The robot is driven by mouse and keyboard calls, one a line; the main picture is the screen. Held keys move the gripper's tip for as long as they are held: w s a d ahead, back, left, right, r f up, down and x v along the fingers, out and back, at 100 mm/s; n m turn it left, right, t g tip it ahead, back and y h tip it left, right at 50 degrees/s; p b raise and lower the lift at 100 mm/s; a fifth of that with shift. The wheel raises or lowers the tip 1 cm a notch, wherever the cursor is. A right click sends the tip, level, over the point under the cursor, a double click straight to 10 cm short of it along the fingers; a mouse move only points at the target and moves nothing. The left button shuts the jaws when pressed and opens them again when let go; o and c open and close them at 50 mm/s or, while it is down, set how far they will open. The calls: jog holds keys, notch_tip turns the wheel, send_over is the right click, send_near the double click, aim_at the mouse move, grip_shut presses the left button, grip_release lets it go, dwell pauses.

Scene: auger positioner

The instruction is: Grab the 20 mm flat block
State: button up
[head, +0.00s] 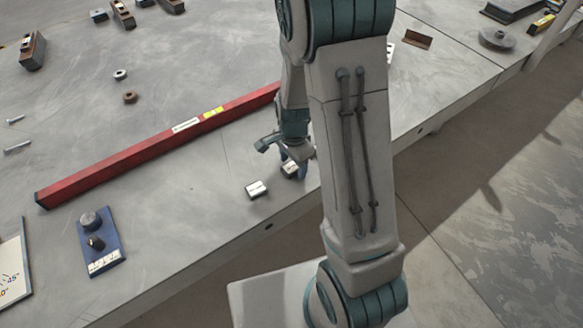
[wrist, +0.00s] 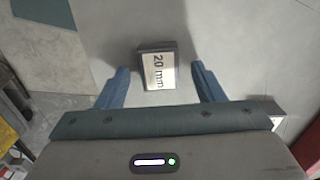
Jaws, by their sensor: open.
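The 20 mm flat block (wrist: 158,71) shows in the wrist view as a small dark block with a white "20 mm" label on its upper face. It lies on the grey table, in line with the gap between my fingertips. My gripper (wrist: 160,70) is open, with one blue finger on each side of the gap and nothing held. In the head view my gripper (head: 283,156) is low over the table near the front edge. Two small white-labelled blocks show there, one beside the fingers (head: 290,168) and one nearer (head: 257,189); their labels are too small to read.
A long red bar (head: 160,147) lies behind the blocks. A blue plate with dark knobs (head: 99,240) is at the left front. Another pale block (wrist: 278,121) shows at the wrist view's right edge. The table's front edge is close by.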

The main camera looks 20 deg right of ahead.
jog(key=c, duration=1.3)
